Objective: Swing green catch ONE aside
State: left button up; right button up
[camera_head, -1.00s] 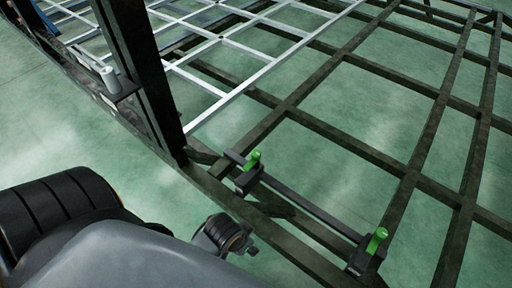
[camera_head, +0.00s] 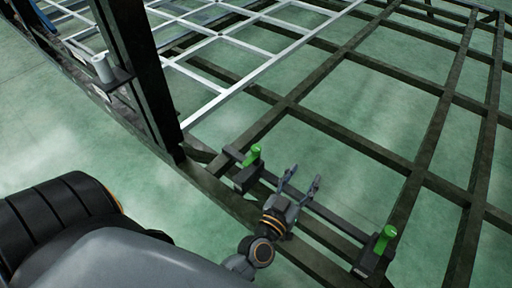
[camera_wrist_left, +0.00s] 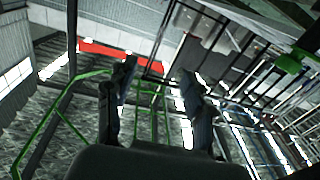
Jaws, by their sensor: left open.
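Two green catches stand on a dark bar at the chassis's near edge in the head view. One green catch (camera_head: 252,156) is at the bar's left end, the other green catch (camera_head: 385,238) at its right end. I cannot tell which is catch ONE. My left gripper (camera_head: 302,183) is open and empty over the bar between them, closer to the left catch and apart from both. In the left wrist view its two dark fingers (camera_wrist_left: 158,88) are spread with nothing between them. A green part (camera_wrist_left: 290,63) shows there at upper right. My right gripper is not in view.
The dark chassis frame (camera_head: 345,145) has open cells with green floor below. A tall dark post (camera_head: 140,75) rises left of the catches. A grey cylindrical part (camera_head: 103,68) sits on a bracket left of the post. White bars (camera_head: 235,95) cross behind.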

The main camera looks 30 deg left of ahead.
pick_arm(q)
jog(key=s+a+f+n+y, duration=0.1)
jog(key=a+f+n+y, duration=0.1)
jog(key=a+n+y, duration=0.3)
jog(key=n+g+y, duration=0.2)
jog(key=g+y, duration=0.3)
jog(key=y, duration=0.1)
send_near(257, 152)
jog(key=b+x, duration=0.1)
jog(key=x, duration=0.3)
jog(key=shift+w+a, duration=0.25)
jog(key=shift+a, duration=0.05)
jog(key=b+x, duration=0.1)
jog(key=x, duration=0.5)
jog(key=shift+b, duration=0.35)
jog(key=shift+w+a+r, duration=0.1)
jog(key=shift+w+a, duration=0.2)
jog(key=shift+w, duration=0.05)
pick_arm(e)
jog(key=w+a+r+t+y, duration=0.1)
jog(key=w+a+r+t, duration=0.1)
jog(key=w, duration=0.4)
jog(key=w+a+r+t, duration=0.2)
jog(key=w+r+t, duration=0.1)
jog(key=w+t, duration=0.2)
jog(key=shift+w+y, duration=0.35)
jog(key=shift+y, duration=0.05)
